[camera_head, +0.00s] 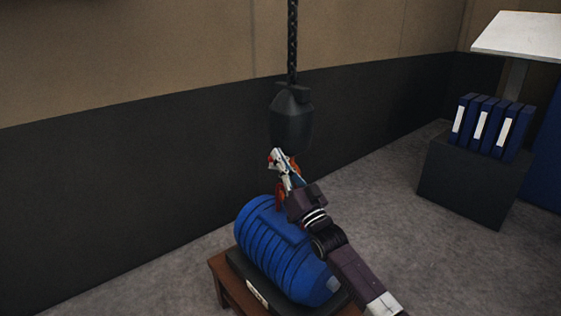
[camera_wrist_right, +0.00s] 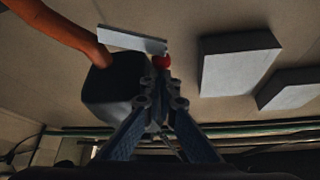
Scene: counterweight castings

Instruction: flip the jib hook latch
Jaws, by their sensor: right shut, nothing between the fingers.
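The orange jib hook (camera_head: 279,197) hangs under a dark hook block (camera_head: 291,120) on a chain; much of it is hidden behind my right arm. It curves in at the upper left of the right wrist view (camera_wrist_right: 62,28). The latch is a pale grey bar (camera_wrist_right: 130,40) with a red knob (camera_wrist_right: 162,62) at its end. My right gripper (camera_head: 289,171) is at the hook, just below the block. Its fingers (camera_wrist_right: 161,78) are shut and empty, with the tips right by the red knob; I cannot tell whether they touch it. My left gripper is not in view.
A blue ribbed casting (camera_head: 262,242) lies on a dark base on a brown wooden stand (camera_head: 226,284), below the hook. A dark cabinet (camera_head: 463,186) with several blue binders (camera_head: 490,124) stands at the right. A wall runs behind. Grey carpet (camera_head: 150,285) is clear at the left.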

